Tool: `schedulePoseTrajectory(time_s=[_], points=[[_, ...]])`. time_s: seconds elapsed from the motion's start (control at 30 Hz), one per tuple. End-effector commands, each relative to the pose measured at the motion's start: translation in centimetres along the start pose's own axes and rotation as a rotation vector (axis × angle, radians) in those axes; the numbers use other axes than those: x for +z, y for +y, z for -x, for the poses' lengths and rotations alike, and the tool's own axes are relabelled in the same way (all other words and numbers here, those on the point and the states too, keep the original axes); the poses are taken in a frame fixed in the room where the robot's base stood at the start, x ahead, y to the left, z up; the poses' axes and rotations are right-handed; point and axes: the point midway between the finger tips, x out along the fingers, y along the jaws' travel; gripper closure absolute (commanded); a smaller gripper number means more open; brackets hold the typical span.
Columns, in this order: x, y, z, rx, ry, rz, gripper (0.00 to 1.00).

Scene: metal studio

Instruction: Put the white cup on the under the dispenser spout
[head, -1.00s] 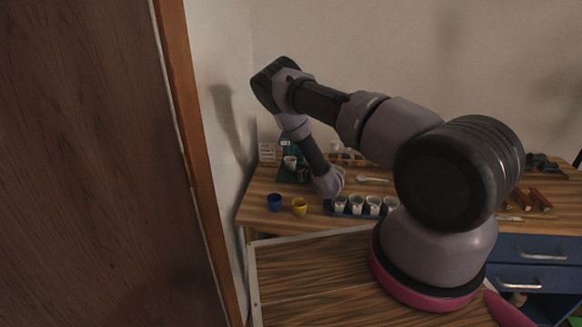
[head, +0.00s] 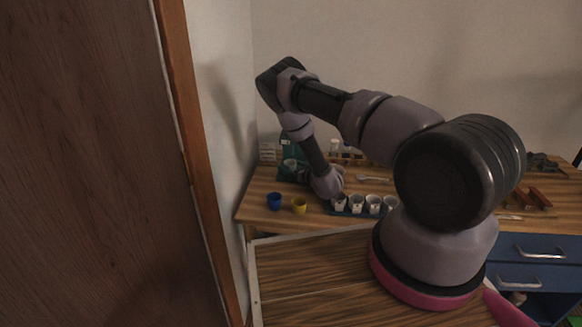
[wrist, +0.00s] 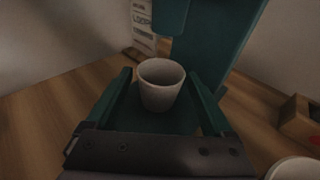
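The white cup (wrist: 161,85) stands upright on the base of the green dispenser (wrist: 215,45), below its overhanging spout part (wrist: 172,14), in the wrist view. In the head view the cup (head: 290,163) shows small against the dispenser (head: 287,147) at the left back of the table. My gripper (wrist: 160,76) is open, with one finger on each side of the cup and gaps showing between fingers and cup. In the head view my gripper (head: 303,175) is dark and partly merged with the dispenser base.
A row of white cups (head: 373,204) stands on a blue tray right of my wrist. A blue cup (head: 274,201) and a yellow cup (head: 299,205) stand in front. A spoon (head: 373,178) lies behind. A lettered sign (wrist: 143,27) stands beside the dispenser, near the wall.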

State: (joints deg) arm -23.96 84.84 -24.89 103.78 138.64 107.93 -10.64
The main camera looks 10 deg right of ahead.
Motion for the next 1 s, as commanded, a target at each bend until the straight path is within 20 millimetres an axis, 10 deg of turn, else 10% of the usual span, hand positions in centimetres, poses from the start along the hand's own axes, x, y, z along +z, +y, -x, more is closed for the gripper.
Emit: schedulePoseTrajectory(time_s=[0.33, 1.0], points=[[0.4, 0.4, 0.6, 0.002, 0.012, -0.006, 0.14], [0.8, 0.1, 12.2, -0.001, 0.007, -0.004, 0.14]])
